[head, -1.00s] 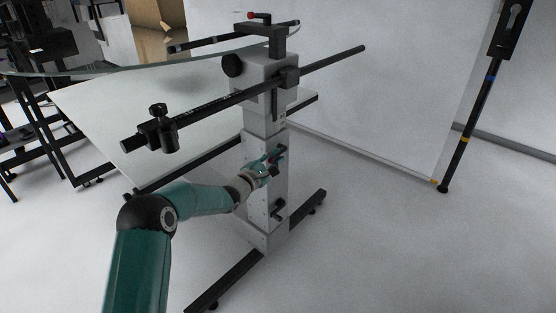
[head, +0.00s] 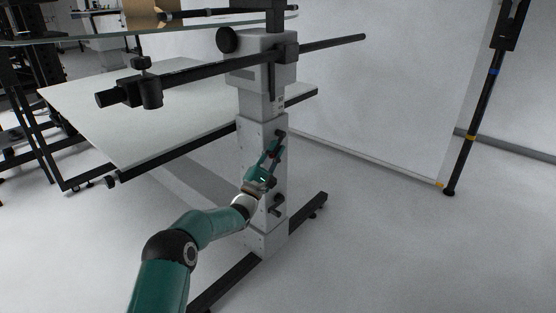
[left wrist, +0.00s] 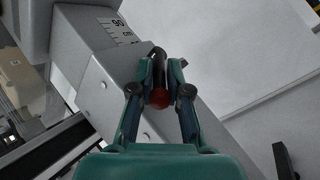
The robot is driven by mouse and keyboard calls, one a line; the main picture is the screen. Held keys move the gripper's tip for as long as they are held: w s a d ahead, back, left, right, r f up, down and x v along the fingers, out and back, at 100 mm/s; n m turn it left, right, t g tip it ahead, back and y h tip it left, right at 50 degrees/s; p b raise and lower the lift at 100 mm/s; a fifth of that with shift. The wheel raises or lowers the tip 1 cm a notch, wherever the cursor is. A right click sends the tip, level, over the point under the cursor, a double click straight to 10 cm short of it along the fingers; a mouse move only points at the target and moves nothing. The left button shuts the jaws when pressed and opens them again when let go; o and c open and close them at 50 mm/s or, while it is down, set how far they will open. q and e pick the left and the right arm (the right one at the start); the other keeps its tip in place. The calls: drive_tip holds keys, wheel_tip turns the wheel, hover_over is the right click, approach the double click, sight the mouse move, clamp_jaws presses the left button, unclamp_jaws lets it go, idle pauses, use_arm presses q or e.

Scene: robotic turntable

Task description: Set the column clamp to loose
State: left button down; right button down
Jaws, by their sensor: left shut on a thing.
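The column clamp is a black lever with a red end (left wrist: 160,98) on the face of the grey column (head: 262,140). In the left wrist view the red end lies between the two fingers of my left gripper (left wrist: 160,92), and the black shaft runs up away from them. In the head view the gripper (head: 271,156) reaches up the column face, shut on the lever, whose black pivot (head: 279,133) shows just above. The fingers partly hide the lever in the head view. My right gripper is in neither view.
A black horizontal bar (head: 330,44) with a clamp crosses the upper column. A second dark knob (head: 278,203) sits lower on the column. White panel (head: 140,120) and a glass edge extend left. Dark floor feet (head: 310,209) spread below; open floor lies right.

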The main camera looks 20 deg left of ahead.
use_arm(q)
drive_tip(key=shift+a+f, duration=0.15)
drive_tip(key=shift+f, duration=0.1)
drive_tip(key=c, duration=1.5)
unclamp_jaws()
drive_tip(key=shift+o, duration=0.2)
drive_tip(key=shift+w+r, duration=0.1)
drive_tip(key=v, duration=1.2)
drive_tip(key=shift+f, duration=0.25)
drive_tip(key=shift+w, duration=0.1)
